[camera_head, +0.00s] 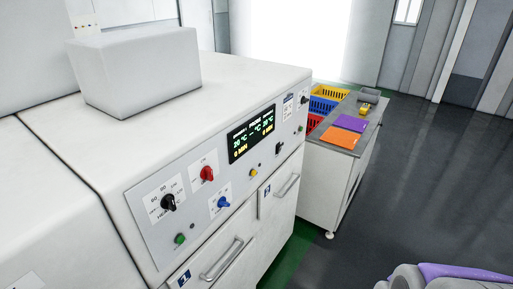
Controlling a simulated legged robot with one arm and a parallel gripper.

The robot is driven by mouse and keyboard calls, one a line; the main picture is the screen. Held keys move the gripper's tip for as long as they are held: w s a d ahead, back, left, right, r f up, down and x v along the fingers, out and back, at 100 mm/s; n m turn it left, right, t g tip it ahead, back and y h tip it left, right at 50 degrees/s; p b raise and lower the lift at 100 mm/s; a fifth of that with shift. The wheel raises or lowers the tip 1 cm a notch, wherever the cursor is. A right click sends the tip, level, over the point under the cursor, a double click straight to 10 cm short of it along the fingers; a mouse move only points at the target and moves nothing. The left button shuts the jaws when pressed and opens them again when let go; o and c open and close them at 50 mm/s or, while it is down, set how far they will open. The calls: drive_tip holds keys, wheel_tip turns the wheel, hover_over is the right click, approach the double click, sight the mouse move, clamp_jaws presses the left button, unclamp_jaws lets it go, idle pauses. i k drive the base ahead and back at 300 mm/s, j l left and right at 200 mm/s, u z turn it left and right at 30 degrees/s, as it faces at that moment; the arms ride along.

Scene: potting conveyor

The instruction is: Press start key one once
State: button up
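A white machine with a sloped control panel (142,221) fills the left and middle of the view. A green round button (180,239) sits low at the panel's left end, above a drawer marked 1 (222,262). It looks like start key one, though no label on it can be read. A second green button (300,128) is at the panel's far right end. My gripper is not in view. A grey and purple part at the bottom right corner seems to be mine, well apart from the panel.
The panel also holds a black knob (169,202), a red knob (207,173), a blue knob (222,202), a yellow button (253,172) and a lit display (251,133). A side table (335,177) with coloured baskets stands beyond the machine. The dark floor at right is clear.

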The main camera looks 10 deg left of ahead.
sight(181, 239)
drive_tip(key=u, duration=1.55)
